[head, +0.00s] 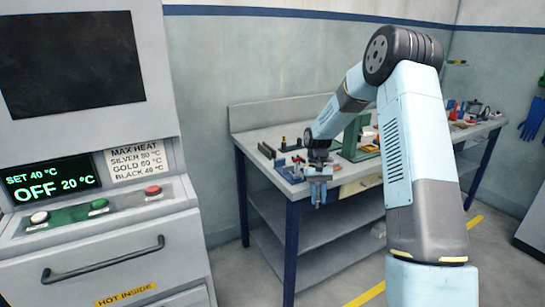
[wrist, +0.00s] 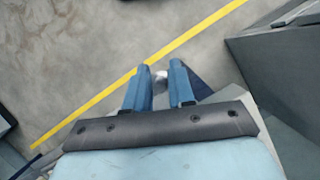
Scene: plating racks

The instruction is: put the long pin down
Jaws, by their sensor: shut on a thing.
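My gripper (head: 318,198) is at the front edge of the workbench in the head view, pointing down. In the wrist view its two blue fingers (wrist: 159,78) stand a little apart and are shut on a small pale thing (wrist: 161,77). Only a bit of this thing shows between the fingers. I take it to be the long pin, but its length and tilt cannot be made out. In the head view the pin cannot be told apart from the gripper. The wrist view shows floor beyond the fingertips.
The workbench (head: 291,245) has blue legs, a lower shelf (head: 345,245) and several small items on top. A green stand (head: 352,138) is behind my gripper. A heating cabinet (head: 100,255) reading OFF 20 °C fills the left. Yellow lines (head: 366,295) mark the open floor.

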